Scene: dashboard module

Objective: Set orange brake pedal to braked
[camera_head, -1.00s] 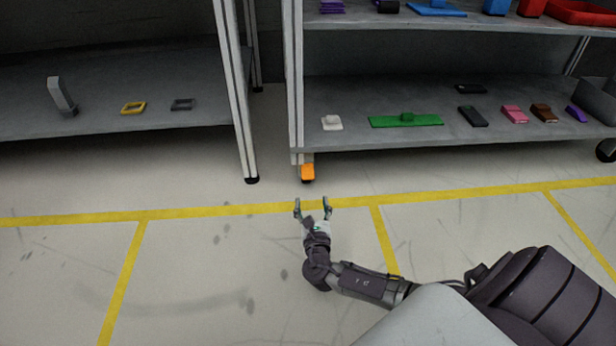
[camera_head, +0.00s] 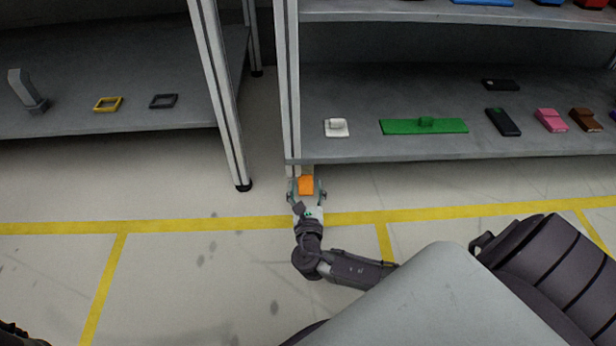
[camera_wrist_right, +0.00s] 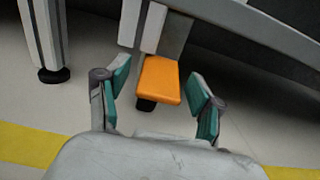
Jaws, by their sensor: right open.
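The orange brake pedal (camera_head: 306,185) sits low at the front left leg of the right-hand shelf, just above the floor. It also shows in the right wrist view (camera_wrist_right: 160,80), with a dark caster partly hidden below it. My right gripper (camera_head: 306,190) is open, one finger on each side of the pedal in the head view. In the right wrist view my right gripper (camera_wrist_right: 158,92) has its green-padded fingers apart, with the pedal between and slightly beyond them. I see a gap on both sides and no clear contact.
The right-hand shelf (camera_head: 390,150) overhangs just above the pedal and holds a green block (camera_head: 424,126) and several small parts. Another shelf leg (camera_head: 222,110) stands to the left. The floor with yellow lines (camera_head: 180,224) is clear in front.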

